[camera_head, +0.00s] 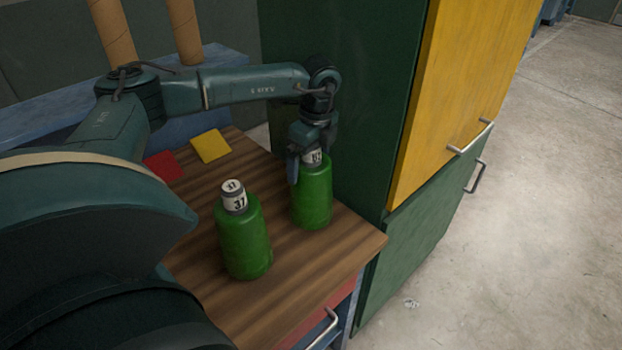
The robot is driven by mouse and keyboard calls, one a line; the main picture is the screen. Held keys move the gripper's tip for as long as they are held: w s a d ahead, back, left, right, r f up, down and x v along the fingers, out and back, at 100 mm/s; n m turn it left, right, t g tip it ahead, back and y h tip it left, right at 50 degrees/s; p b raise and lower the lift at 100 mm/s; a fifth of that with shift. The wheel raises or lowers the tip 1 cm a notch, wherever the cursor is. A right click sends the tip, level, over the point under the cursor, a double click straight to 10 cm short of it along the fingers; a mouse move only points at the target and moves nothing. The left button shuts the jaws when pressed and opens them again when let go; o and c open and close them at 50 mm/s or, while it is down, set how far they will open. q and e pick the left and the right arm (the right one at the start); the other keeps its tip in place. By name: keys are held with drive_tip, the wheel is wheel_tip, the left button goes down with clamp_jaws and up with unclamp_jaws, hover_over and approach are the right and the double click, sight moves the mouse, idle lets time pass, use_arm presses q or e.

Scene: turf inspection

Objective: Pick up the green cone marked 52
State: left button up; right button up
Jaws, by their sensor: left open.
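Two green, bottle-shaped cones with white number-marked tops stand upright on a wooden tabletop (290,268). The nearer cone (244,240) has 37 on its top. The farther cone (312,205) stands to its right, near the cabinet; its white top is partly covered by my gripper and its number is too small to read surely. My left gripper (310,163) points down over the farther cone, its fingers open around the white top. One finger shows at the left of the top; contact cannot be told. My right gripper is not in view.
A red square (163,167) and a yellow square (211,146) lie at the back left of the tabletop. A tall green cabinet (345,120) with a yellow door (465,85) stands close on the right. Brown tubes (184,30) stand behind. Grey floor is clear at right.

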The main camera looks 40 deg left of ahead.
use_arm(q)
drive_tip(key=shift+f, duration=0.15)
drive_tip(key=c, duration=1.8)
drive_tip(key=shift+w, duration=0.1)
drive_tip(key=shift+c, duration=0.4)
